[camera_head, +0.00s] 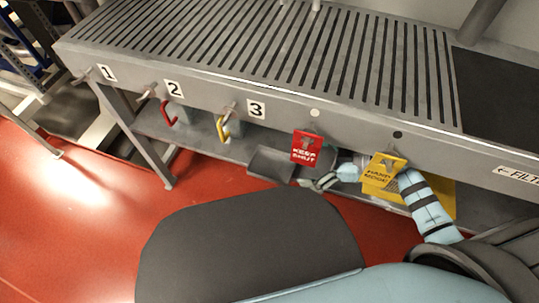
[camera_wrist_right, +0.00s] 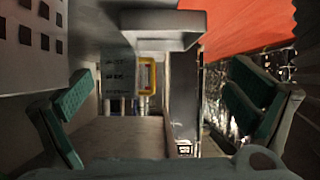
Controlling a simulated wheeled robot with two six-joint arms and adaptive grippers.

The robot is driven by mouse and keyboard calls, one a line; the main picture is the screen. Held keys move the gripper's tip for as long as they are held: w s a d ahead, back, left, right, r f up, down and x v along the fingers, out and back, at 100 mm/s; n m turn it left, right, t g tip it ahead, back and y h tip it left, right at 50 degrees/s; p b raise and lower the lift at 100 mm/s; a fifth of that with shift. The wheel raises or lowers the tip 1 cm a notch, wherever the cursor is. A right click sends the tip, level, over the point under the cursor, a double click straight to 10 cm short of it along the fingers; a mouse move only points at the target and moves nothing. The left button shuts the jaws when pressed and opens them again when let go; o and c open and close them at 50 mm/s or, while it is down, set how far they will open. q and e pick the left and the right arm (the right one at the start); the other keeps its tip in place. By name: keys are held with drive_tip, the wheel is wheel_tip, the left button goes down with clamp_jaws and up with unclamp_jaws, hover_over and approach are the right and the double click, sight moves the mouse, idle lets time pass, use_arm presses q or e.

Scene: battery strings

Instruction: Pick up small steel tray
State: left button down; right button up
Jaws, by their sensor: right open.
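The small steel tray (camera_head: 271,163) is a shallow grey tray at the front edge of the low shelf under the slatted bench. In the right wrist view, a grey tray-like piece (camera_wrist_right: 165,43), which looks like the same tray, is at the top, ahead of the fingers. My right gripper (camera_head: 312,183) is just right of the tray in the head view, partly hard to make out. In the wrist view my right gripper (camera_wrist_right: 163,98) has its green-padded fingers wide apart, with nothing held between them. My left gripper does not show.
The slatted bench (camera_head: 240,50) overhangs the low shelf (camera_head: 200,134). A red padlock (camera_head: 168,112), a yellow padlock (camera_head: 222,128), a red tag (camera_head: 306,149) and a yellow tag (camera_head: 383,169) hang along its front. Red floor (camera_head: 90,215) is clear at left.

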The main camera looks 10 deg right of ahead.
sight(261, 163)
drive_tip(key=b+x, duration=0.3)
drive_tip(key=x, duration=0.8)
drive_tip(key=shift+w+a+f, duration=0.1)
drive_tip(key=shift+a+f, duration=0.15)
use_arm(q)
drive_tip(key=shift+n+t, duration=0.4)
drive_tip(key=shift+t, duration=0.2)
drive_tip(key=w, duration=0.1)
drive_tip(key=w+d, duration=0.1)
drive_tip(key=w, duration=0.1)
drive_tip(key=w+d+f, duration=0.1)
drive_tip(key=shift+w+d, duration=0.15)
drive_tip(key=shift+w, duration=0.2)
use_arm(e)
drive_tip(key=shift+r, duration=0.1)
drive_tip(key=c, duration=1.2)
